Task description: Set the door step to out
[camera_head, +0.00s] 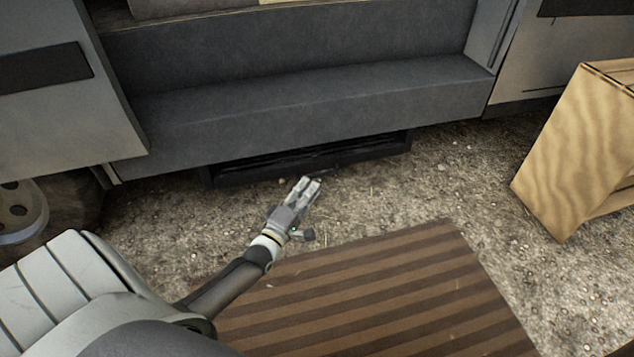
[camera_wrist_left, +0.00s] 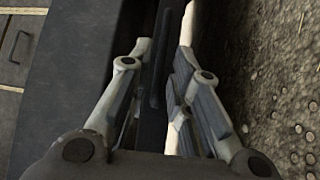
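The door step (camera_head: 350,160) is a dark, low slab under the grey sill of the van. It shows only a little in front of the sill, and the rest is hidden beneath it. My left gripper (camera_head: 309,182) is just in front of the step's front edge, low over the gravel. In the left wrist view, its two fingers (camera_wrist_left: 164,52) are apart, with a dark bar-like edge (camera_wrist_left: 159,75) seen in the gap. I cannot tell whether the fingers touch it. My right gripper is not in view.
A brown striped mat (camera_head: 370,290) lies on the gravel in front of the van. A wooden crate (camera_head: 565,150) stands at the right. A grey panel (camera_head: 60,110) and a wheel (camera_head: 20,212) are at the left. Gravel between step and mat is clear.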

